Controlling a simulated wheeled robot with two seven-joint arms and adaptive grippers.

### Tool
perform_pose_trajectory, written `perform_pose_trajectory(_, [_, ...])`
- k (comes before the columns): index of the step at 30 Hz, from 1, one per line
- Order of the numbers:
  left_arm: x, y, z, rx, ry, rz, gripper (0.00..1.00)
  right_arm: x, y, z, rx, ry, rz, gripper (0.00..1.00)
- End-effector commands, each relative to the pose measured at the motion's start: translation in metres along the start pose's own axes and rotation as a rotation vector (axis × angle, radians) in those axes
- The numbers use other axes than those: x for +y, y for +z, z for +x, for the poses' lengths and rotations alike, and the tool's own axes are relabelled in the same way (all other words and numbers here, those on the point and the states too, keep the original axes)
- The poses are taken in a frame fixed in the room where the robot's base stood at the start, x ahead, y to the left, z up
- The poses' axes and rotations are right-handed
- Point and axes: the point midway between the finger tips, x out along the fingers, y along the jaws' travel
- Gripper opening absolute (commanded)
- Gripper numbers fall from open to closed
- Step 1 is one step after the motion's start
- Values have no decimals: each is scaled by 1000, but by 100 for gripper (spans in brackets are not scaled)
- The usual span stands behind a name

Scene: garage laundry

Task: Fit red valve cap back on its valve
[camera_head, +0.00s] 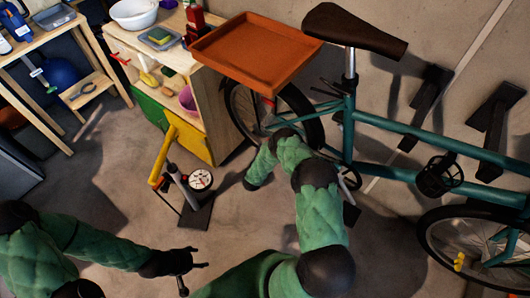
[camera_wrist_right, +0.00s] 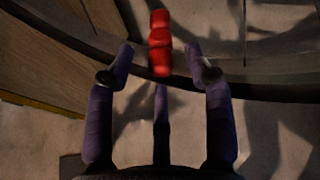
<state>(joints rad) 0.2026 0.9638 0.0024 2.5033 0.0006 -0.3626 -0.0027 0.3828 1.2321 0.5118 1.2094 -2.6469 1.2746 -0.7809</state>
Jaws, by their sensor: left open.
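A red, lobed piece (camera_wrist_right: 159,40), which looks like the valve cap, shows at the top middle of the right wrist view, in front of the dark curve of the wheel (camera_wrist_right: 265,88). My right gripper (camera_wrist_right: 161,52) is open, its fingertips on either side of the red piece with gaps to both. Whether the piece sits on the valve I cannot tell; the valve is not distinct. In the head view a small red spot (camera_head: 268,101) shows at the bicycle's left wheel (camera_head: 305,107); my right fingers are not clear there. My left gripper (camera_head: 188,272) is open and empty above the floor.
An orange tray (camera_head: 255,50) overhangs the left wheel. The teal bicycle (camera_head: 420,137) stands along the wall. A wooden cabinet (camera_head: 195,140) is left of the wheel. Floor near my left gripper is clear.

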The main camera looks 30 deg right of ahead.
Motion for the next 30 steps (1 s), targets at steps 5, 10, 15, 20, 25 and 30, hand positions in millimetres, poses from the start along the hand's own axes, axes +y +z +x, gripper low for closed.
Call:
perform_pose_trajectory(5, [0,0,0,0,0,0,62,0,0,0,0,0,0,53])
perform_pose_trajectory(10, [0,0,0,0,0,0,62,1,0,-9,1,2,-1,53])
perform_pose_trajectory(15, [0,0,0,0,0,0,62,1,0,-36,1,3,-2,53])
perform_pose_trajectory(20, [0,0,0,0,0,0,62,1,0,-69,0,3,-2,53])
perform_pose_trajectory(25, [0,0,0,0,0,0,62,1,1,-98,-1,3,-1,53])
perform_pose_trajectory(30, [0,0,0,0,0,0,62,1,0,-115,0,1,0,53])
